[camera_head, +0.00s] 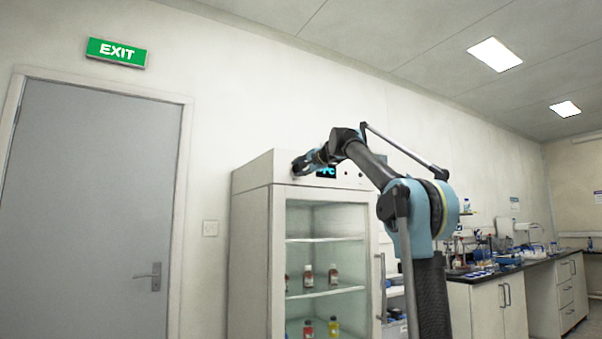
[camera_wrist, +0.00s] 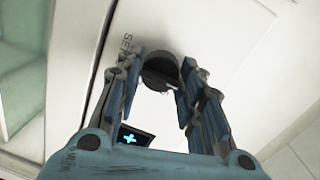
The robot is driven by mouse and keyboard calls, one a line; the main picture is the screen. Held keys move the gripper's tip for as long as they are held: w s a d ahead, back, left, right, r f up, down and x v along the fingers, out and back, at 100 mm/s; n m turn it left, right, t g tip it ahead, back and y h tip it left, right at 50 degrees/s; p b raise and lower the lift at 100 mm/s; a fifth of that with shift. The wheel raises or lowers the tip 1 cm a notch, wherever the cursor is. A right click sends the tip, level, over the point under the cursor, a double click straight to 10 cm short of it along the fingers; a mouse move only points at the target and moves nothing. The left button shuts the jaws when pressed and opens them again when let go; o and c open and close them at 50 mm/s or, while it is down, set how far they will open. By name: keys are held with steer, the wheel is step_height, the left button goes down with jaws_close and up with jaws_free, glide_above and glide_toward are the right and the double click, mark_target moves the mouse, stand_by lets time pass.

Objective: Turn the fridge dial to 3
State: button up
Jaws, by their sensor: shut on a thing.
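The white fridge (camera_head: 252,262) stands against the wall in the head view, with a glass door and a top front panel. The dark round dial (camera_wrist: 160,69) is on that panel. My gripper (camera_wrist: 160,70) is shut on the dial, one finger on each side of it. In the head view my gripper (camera_head: 303,165) is at the panel's left part and hides the dial. A small lit display (camera_head: 326,171) sits beside it, and it also shows in the wrist view (camera_wrist: 131,138). The dial's setting is not readable.
Several bottles (camera_head: 332,275) stand on shelves behind the glass. The fridge door has a vertical handle (camera_head: 381,285). A grey door (camera_head: 90,200) is at left. A lab bench (camera_head: 490,305) with equipment runs along the right.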

steer(key=shift+f, duration=0.1)
steer(key=o, duration=1.1)
steer(key=shift+c, duration=0.2)
steer(key=v, duration=1.1)
steer(key=shift+s+d, duration=0.25)
steer(key=shift+d, duration=0.05)
